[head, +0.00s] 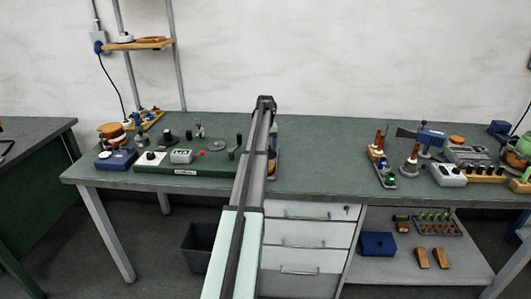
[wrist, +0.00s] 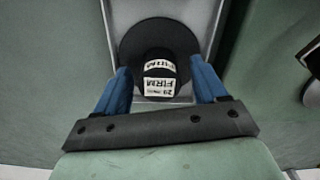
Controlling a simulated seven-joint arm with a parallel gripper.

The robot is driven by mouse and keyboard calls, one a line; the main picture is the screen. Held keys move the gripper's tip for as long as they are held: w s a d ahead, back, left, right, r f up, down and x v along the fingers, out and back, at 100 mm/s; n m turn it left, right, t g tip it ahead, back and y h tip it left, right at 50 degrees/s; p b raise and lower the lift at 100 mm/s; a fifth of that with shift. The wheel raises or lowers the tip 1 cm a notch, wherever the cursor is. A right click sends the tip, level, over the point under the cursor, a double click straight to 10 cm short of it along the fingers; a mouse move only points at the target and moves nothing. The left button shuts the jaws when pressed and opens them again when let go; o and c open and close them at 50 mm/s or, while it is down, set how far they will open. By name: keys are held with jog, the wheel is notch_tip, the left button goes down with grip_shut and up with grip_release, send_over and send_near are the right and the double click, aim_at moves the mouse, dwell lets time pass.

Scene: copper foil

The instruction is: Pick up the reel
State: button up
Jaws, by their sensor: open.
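A black round reel (wrist: 130,45) with white printed labels shows in the wrist view. It lies in a grey tray (wrist: 206,20) and carries a smaller dark drum or hub toward the camera. My gripper (wrist: 161,78) is open, with one blue finger at the left and one at the right of the reel's near part. Both fingers look empty, and I cannot tell whether either touches the reel. In the head view my arm reaches across the green bench and hides the gripper and most of what lies behind it, so I cannot make out the reel there.
The green bench top (head: 330,180) has a clear stretch right of my arm. A green board with knobs (head: 215,185) and a blue box (head: 116,160) stand left. A dark object (wrist: 313,58) is at the wrist view's right edge.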

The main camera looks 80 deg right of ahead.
jog(key=shift+c, duration=0.3)
jog(key=c, duration=1.1)
notch_tip(320, 180, up, 9)
jog(key=shift+f, duration=0.1)
jog(key=shift+w+d+r, duration=0.1)
jog(key=shift+w+r, duration=0.1)
jog(key=shift+r, duration=0.2)
jog(key=w, duration=2.2)
jog(key=shift+r, duration=0.25)
jog(key=shift+f, duration=0.2)
